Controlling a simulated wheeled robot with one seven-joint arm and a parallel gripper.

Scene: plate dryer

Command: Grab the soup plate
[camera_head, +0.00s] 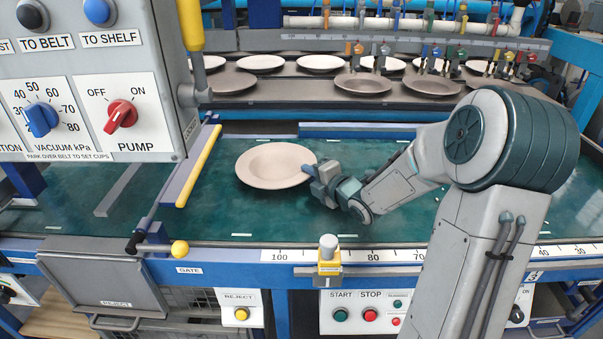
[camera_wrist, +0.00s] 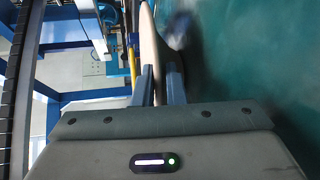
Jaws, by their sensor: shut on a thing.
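A pale beige soup plate (camera_head: 272,166) with a wide rim and a sunken middle is over the green belt (camera_head: 220,215), right of the yellow-edged gate bar. My gripper (camera_head: 318,178) reaches in from the right and is shut on the plate's right rim. In the wrist view the plate (camera_wrist: 148,45) shows edge-on, its rim between my two fingers (camera_wrist: 160,85). The plate looks roughly level in the head view. I cannot tell whether its underside touches the belt.
A gate bar with a yellow edge (camera_head: 198,167) stands left of the plate. A control box (camera_head: 90,80) hangs at the upper left. Several plates lie on the shelf behind (camera_head: 300,92), under hanging suction cups. A ruler rail (camera_head: 400,254) runs along the front edge. Bare belt lies in front.

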